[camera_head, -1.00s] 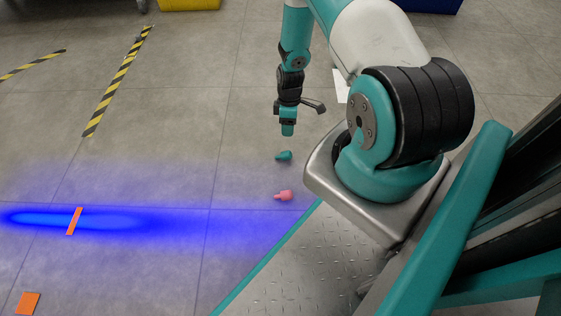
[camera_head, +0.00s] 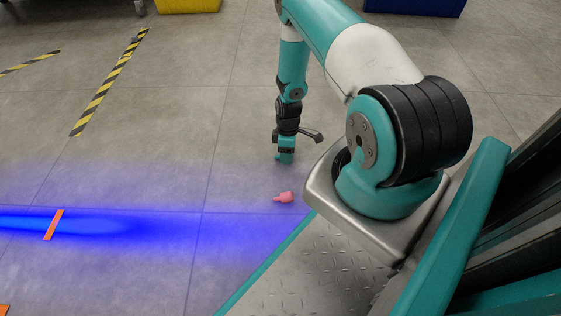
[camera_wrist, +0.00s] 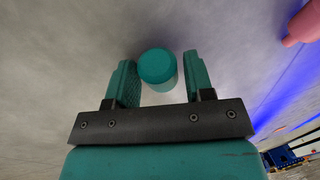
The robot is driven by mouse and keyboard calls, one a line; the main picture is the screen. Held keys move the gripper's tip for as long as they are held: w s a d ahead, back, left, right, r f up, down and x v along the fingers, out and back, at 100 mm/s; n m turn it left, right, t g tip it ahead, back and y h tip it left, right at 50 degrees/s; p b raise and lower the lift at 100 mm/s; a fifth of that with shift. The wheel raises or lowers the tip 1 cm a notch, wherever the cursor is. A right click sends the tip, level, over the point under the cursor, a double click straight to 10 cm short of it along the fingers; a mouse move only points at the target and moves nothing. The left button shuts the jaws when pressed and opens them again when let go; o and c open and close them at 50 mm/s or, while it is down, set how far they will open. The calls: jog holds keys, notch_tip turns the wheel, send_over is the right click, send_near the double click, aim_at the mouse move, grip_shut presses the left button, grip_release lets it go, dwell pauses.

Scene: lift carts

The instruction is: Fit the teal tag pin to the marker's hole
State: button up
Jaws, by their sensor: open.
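The teal tag pin (camera_wrist: 158,68) stands out between the two open fingers of my gripper (camera_wrist: 158,80) in the wrist view, with a gap to each finger. In the head view my gripper (camera_head: 284,158) is low over the floor and mostly hides the pin. I cannot tell from there whether any part of the pin shows apart from the teal fingers. The marker and its hole cannot be made out in these frames.
A pink pin-like piece (camera_head: 285,197) lies on the floor close to my gripper and shows at the wrist view's upper right (camera_wrist: 304,24). An orange strip (camera_head: 54,225) lies in blue light at left. Striped tape (camera_head: 108,84) marks the floor. Floor left of my gripper is clear.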

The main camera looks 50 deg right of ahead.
jog(key=c, duration=0.7)
